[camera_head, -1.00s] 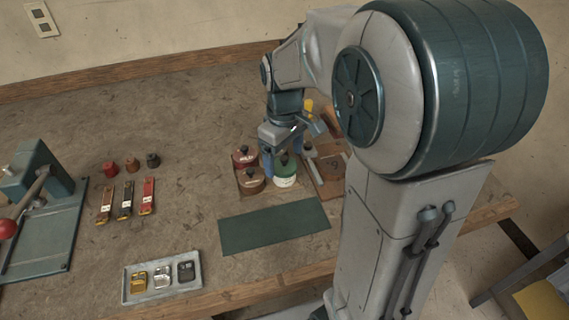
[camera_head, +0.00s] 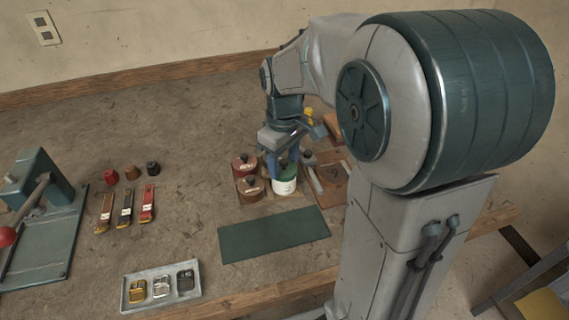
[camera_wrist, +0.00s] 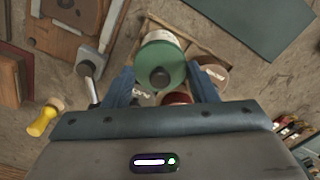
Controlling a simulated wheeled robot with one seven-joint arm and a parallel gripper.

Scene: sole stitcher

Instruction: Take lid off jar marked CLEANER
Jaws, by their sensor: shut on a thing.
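A white jar (camera_head: 284,187) with a green lid (camera_head: 286,172) stands among the grouped jars. Its label is too small to read in the head view. In the wrist view, the green lid (camera_wrist: 160,68) with its dark knob lies between my fingers, and the white jar body (camera_wrist: 158,38) shows beyond it. My gripper (camera_head: 283,158) points down over this jar and is shut on the green lid (camera_wrist: 161,84). I cannot tell whether the lid is apart from the jar rim. A red jar (camera_head: 244,163) and a brown jar (camera_head: 250,188) stand close on the left.
A dark green mat (camera_head: 274,234) lies in front of the jars. A tray of buckles (camera_head: 160,287) is at the front left. Wooden pieces (camera_head: 333,178) lie to the right. A yellow-handled tool (camera_wrist: 43,121) shows in the wrist view. The press (camera_head: 40,215) is far left.

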